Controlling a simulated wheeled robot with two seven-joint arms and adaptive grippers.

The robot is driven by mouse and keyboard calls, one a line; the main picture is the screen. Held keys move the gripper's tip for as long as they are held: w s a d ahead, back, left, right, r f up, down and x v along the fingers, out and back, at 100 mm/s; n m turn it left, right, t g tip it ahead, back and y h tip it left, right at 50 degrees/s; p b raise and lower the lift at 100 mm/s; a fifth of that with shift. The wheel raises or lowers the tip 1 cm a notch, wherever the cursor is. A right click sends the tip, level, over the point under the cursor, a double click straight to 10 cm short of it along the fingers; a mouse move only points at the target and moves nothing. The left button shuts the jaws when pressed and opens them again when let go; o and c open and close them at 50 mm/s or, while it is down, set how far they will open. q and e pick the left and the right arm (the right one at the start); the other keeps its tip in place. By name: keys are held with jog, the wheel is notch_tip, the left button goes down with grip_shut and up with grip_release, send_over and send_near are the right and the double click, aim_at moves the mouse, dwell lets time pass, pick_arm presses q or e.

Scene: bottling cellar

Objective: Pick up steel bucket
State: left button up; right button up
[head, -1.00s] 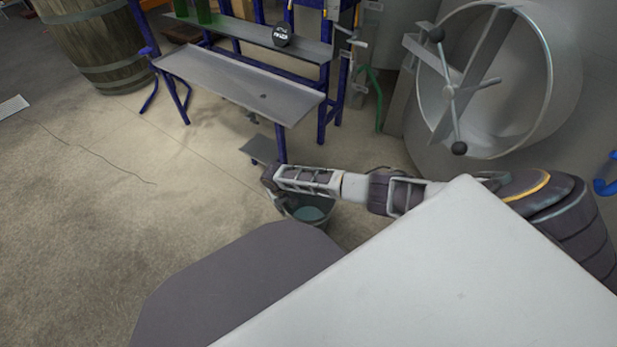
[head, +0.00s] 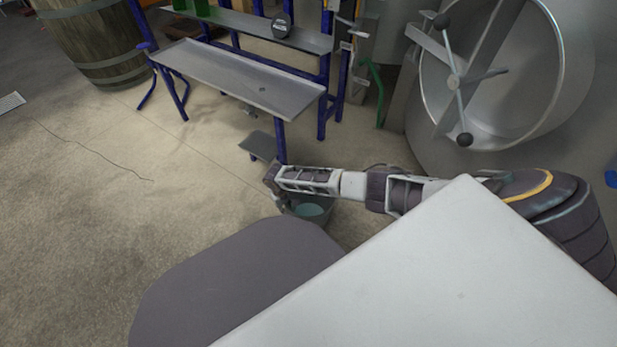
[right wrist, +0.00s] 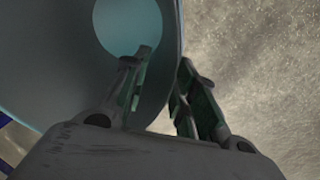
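The steel bucket (head: 327,214) stands low on the floor in the head view, partly hidden by my right forearm and base. Its inside looks bluish grey. My right gripper (head: 279,201) is at the bucket's left side, pointing down. In the right wrist view, the bucket (right wrist: 50,75) fills the upper left. The right gripper (right wrist: 166,60) has one finger inside the bucket and the other outside, with the wall between them. The fingers are apart, with a gap beside the inner finger. My left gripper is out of view.
A metal bench (head: 240,80) with blue legs stands beyond the bucket. A large steel tank with a round hatch (head: 520,75) is at the right. A wooden barrel (head: 95,45) stands at the far left. Open floor lies at the left.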

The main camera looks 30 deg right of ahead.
grip_shut()
dwell(0.5)
